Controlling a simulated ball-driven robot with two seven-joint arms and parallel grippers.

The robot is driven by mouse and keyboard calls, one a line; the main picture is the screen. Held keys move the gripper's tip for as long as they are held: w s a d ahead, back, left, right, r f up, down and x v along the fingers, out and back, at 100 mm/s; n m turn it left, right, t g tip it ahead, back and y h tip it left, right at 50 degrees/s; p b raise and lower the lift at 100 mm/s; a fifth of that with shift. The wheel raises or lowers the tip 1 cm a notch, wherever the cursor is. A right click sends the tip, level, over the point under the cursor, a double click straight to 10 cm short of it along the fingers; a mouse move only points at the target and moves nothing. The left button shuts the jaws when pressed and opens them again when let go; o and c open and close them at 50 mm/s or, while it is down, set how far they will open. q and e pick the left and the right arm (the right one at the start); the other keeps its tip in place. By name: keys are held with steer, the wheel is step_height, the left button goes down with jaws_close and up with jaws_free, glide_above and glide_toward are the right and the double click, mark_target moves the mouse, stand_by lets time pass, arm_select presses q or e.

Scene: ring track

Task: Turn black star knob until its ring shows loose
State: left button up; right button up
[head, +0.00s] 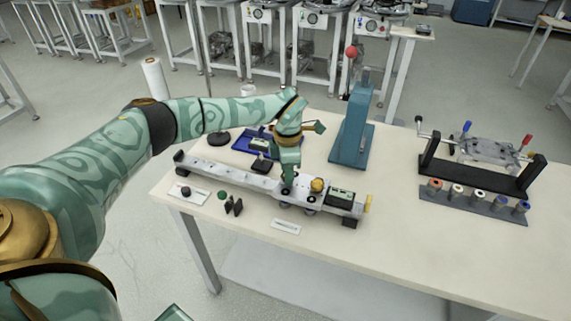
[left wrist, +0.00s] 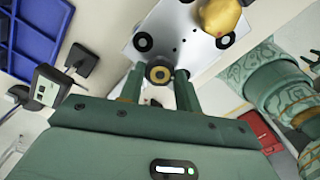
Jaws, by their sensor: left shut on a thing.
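My left gripper (head: 287,182) points down at the metal carriage on the long rail (head: 228,179). In the left wrist view its two fingers (left wrist: 158,88) stand on either side of the black star knob (left wrist: 158,74) and are shut on it. A brass-coloured ring surrounds a dark centre on the knob; I cannot read any marking on it. The metal plate (left wrist: 183,35) lies just beyond the knob. In the head view the gripper hides most of the knob.
A yellow-brown knob (head: 318,185) sits close to the right of the gripper. A blue tray (head: 243,146) lies behind the rail, and a tall teal press (head: 352,135) stands behind right. A clamp fixture (head: 484,180) is farther right. Bare table lies front right.

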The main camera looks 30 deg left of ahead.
arm_select(q)
steer(key=n+p, duration=0.2)
steer(key=n, duration=0.1)
steer(key=n+p, duration=0.1)
steer(key=shift+r+n, duration=0.25)
steer(key=shift+n, duration=0.05)
steer(key=n+p, duration=0.3)
steer(key=n, duration=0.1)
steer(key=shift+n, duration=0.3)
steer(key=n+p, duration=0.3)
steer(key=n, duration=0.2)
steer(key=shift+s+f, duration=0.1)
steer(key=shift+f, duration=0.05)
steer(key=shift+d+f+n+p, duration=0.15)
steer(key=shift+n+p, duration=0.65)
steer(key=shift+n, duration=1.6)
arm_select(e)
step_height(320, 180, up, 11)
steer(key=w, duration=0.2)
steer(key=shift+w+t, duration=0.15)
steer(key=shift+t, duration=0.15)
arm_select(q)
steer(key=shift+s+f, duration=0.1)
arm_select(e)
steer(key=shift+d+r, duration=0.1)
steer(key=shift+r, duration=0.05)
arm_select(q)
steer(key=o, duration=1)
steer(key=shift+c, duration=0.2)
steer(key=shift+w, duration=0.2)
